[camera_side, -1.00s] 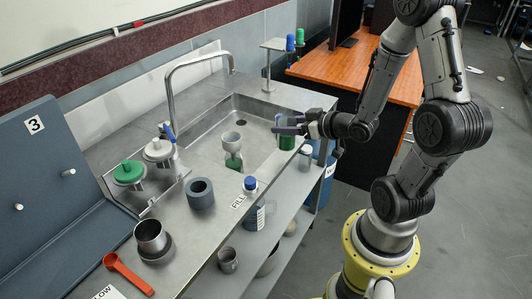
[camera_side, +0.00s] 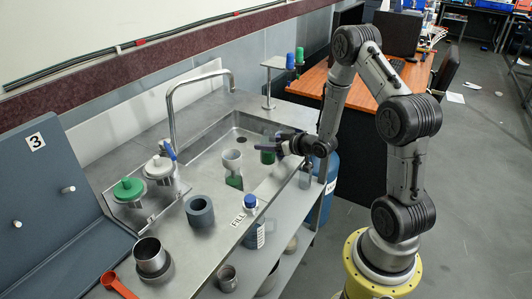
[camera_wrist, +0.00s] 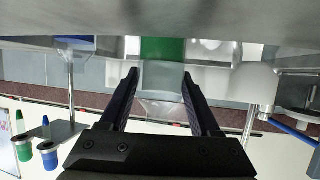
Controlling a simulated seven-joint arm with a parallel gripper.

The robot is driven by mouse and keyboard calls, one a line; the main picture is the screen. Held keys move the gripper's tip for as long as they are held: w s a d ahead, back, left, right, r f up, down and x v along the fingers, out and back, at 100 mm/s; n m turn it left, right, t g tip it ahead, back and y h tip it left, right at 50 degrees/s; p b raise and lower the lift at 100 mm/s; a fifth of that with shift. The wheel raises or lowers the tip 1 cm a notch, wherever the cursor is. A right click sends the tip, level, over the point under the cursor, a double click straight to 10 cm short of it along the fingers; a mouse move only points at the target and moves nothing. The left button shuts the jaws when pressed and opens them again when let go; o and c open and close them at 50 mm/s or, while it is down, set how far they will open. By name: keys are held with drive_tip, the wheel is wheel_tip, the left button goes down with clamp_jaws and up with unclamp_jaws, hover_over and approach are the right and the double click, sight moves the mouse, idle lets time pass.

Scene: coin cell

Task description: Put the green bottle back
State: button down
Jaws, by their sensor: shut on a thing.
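The green bottle, clear with green in its lower part, is held in my gripper (camera_side: 277,148). In the side view the green bottle (camera_side: 267,156) is upright near the sink's right edge, partly hidden by the fingers. In the wrist view, which is upside down, the green bottle (camera_wrist: 163,52) stands between the two fingers of my gripper (camera_wrist: 160,75).
The steel sink (camera_side: 215,160) has a tall faucet (camera_side: 172,110) behind.

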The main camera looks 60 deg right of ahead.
sight(266, 153)
drive_tip(key=shift+w+d+f, duration=0.3)
drive_tip(key=shift+w+f, duration=0.25)
drive_tip(key=shift+f, duration=1.65)
drive_tip(key=shift+f, duration=0.1)
drive_tip(key=shift+c, duration=0.6)
unclamp_jaws()
drive_tip(key=shift+f, duration=0.1)
